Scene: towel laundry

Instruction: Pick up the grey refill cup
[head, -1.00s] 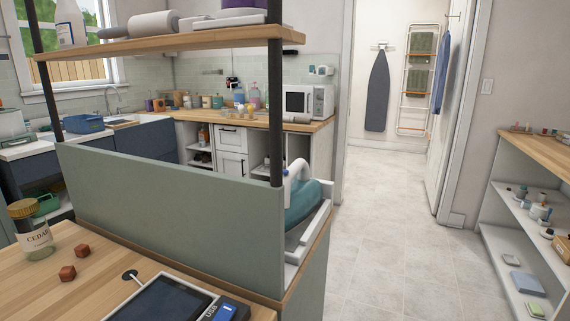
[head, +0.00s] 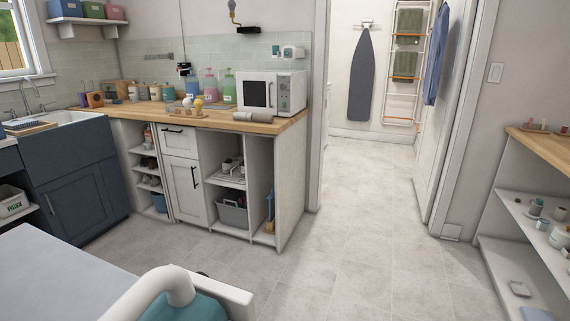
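I cannot pick out the grey refill cup for certain. Several small cups and jars stand on the upper shelf of the right-hand white unit, among them a greyish cup (head: 535,207) and a blue-toned one (head: 558,236). They are small, and some are cut off by the picture's right edge.
A teal item with a white curved handle (head: 172,284) is close at the bottom left, beside a grey surface (head: 60,270). A white microwave (head: 255,93) stands on the far counter. The tiled floor (head: 340,235) is clear from the middle to the doorway.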

